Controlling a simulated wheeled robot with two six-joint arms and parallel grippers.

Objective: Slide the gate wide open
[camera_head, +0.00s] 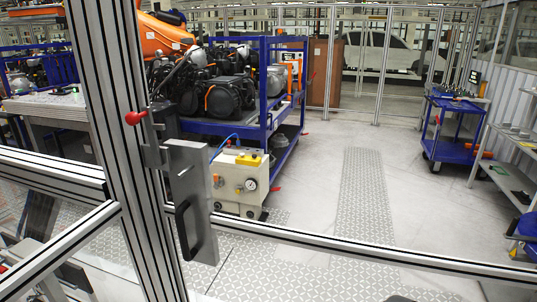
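The gate's aluminium frame shows as a thick upright post (122,130) at the left, tilted in the picture. A grey latch plate (192,175) with a black pull handle (184,228) is mounted at the post. A red knob (136,117) sits above it. A horizontal rail (370,254) runs from the latch area to the right edge. I cannot tell whether a clear panel fills the frame, or how far the gate stands open. Neither of my grippers can be made out, and nothing is seen touching the handle.
Behind the frame stand a blue rack (268,85) with engines and a cream unit with a gauge (238,180). A blue cart (455,125) and a grey shelf (510,175) are at the right. The floor with its patterned strip (368,195) is clear between them.

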